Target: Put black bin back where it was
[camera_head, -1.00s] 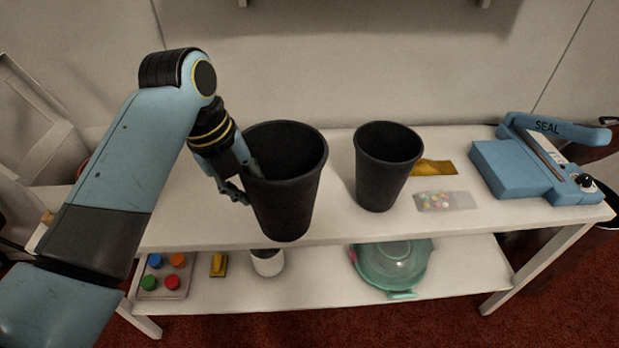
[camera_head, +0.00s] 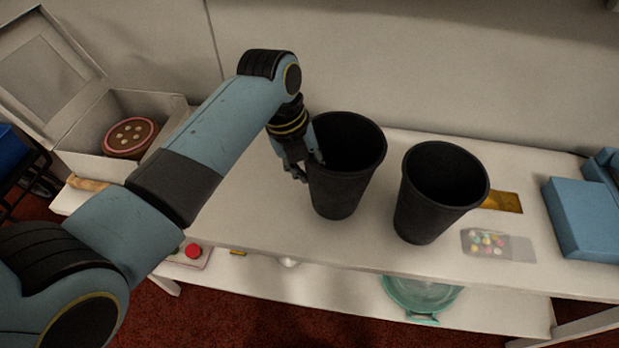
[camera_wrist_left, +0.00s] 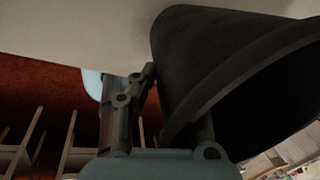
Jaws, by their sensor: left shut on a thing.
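One black bin (camera_head: 338,190) is upright at the middle of the white table (camera_head: 240,210) in the head view. My left gripper (camera_head: 308,168) is shut on its left wall near the rim, one finger inside and one outside. In the left wrist view the same bin (camera_wrist_left: 190,60) fills the upper right, and my left gripper (camera_wrist_left: 172,112) pinches its wall. Whether its base touches the table I cannot tell. A second black bin (camera_head: 425,205) stands on the table just to the right, apart from the first. My right gripper is not in view.
A bag of colored candies (camera_head: 490,243) and a gold packet (camera_head: 502,201) lie right of the second bin. A blue sealer (camera_head: 580,215) stands at the right. An open box (camera_head: 85,150) with a round cake (camera_head: 131,137) is at the left. The tabletop left of the held bin looks clear.

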